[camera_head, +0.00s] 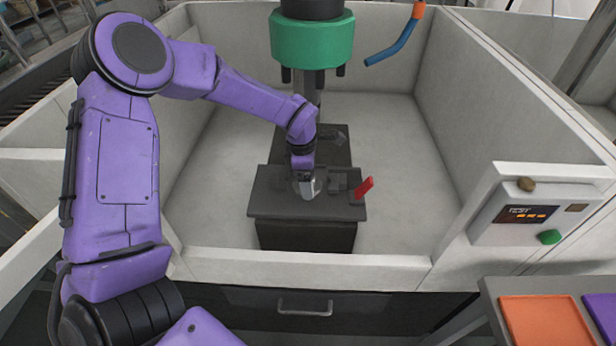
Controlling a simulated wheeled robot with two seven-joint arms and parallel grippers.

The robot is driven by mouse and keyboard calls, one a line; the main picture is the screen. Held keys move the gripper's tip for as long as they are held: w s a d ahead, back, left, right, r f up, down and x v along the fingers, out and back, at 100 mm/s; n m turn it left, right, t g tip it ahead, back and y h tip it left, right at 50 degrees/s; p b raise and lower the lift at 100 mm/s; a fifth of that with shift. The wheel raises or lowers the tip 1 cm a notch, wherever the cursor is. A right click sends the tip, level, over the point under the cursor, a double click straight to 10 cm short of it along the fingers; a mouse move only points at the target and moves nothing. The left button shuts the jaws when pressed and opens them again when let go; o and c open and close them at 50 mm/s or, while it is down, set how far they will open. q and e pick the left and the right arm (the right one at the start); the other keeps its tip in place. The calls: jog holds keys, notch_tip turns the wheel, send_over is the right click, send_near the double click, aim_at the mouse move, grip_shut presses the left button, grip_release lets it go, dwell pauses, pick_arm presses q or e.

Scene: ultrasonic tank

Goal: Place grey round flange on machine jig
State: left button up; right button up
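The machine jig is a dark grey block (270,206) with a flat top, standing inside the pale tank. A red handle (363,187) sticks up at the right of its top. My purple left arm reaches in from the left, and my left gripper (308,188) points down at the middle of the jig top. Light grey metal shows at its tip, but I cannot tell flange from fingers there. The gripper is too small and partly hidden to tell if it is open or shut. I cannot make out the grey round flange clearly. My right gripper is out of view.
A green-collared machine head (312,40) hangs above the jig, close to my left forearm. Pale tank walls (490,90) surround it. A control box (528,214) sits at right. Orange (545,322) and purple (603,314) trays lie at lower right. The tank floor beside the jig is clear.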

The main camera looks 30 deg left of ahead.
pick_arm(q)
jog(key=o, duration=1.1)
jog(key=shift+f, duration=0.15)
jog(key=shift+o, duration=0.2)
notch_tip(320, 180, up, 12)
jog(key=a, duration=0.1)
jog(key=shift+s+a+r+b, duration=0.2)
jog(key=shift+s+b, duration=0.1)
jog(key=shift+s, duration=0.1)
